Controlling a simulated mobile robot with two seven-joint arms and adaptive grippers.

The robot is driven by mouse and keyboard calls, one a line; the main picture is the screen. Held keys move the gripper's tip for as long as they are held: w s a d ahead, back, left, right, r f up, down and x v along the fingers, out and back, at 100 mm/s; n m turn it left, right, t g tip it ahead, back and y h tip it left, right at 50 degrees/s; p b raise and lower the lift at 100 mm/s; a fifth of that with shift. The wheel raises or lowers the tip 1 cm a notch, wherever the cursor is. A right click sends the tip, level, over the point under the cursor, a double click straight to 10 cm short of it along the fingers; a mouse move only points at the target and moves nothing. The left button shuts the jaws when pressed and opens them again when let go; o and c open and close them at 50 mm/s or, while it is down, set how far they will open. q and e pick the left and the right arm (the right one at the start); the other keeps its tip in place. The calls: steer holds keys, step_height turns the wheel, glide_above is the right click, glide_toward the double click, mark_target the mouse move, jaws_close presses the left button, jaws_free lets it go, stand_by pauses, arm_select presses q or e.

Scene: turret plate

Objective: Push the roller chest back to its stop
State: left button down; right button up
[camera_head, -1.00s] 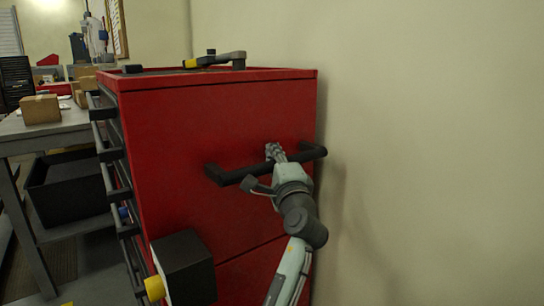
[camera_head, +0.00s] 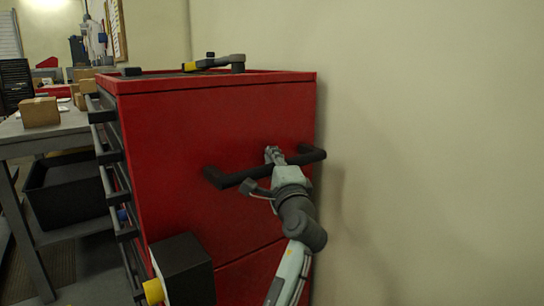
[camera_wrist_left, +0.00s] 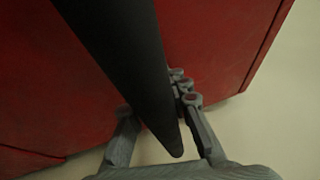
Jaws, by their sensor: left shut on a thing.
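The red roller chest (camera_head: 215,130) stands in the middle of the head view, its side panel facing me and its right edge close to the wall. A black push handle (camera_head: 236,178) runs across that panel. My left gripper (camera_head: 274,156) is shut on the handle, right of its middle. In the left wrist view the black handle bar (camera_wrist_left: 125,50) passes between the fingers of my left gripper (camera_wrist_left: 160,125), with the red panel (camera_wrist_left: 55,80) behind. My right gripper is not in view. No stop can be made out.
Tools (camera_head: 215,63) lie on the chest top. A grey workbench (camera_head: 60,130) with cardboard boxes (camera_head: 40,112) and a black bin (camera_head: 68,188) is on the left. A black box with a yellow knob (camera_head: 182,268) is low in front. The pale wall (camera_head: 430,140) fills the right.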

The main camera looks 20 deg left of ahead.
arm_select(q)
steer(key=shift+a+f, duration=0.25)
steer(key=shift+f, duration=0.5)
steer(key=c, duration=1.4)
jaws_free()
steer(key=shift+w, duration=0.15)
steer(key=shift+c, duration=0.2)
steer(key=shift+o, duration=0.6)
steer(key=shift+r, duration=0.15)
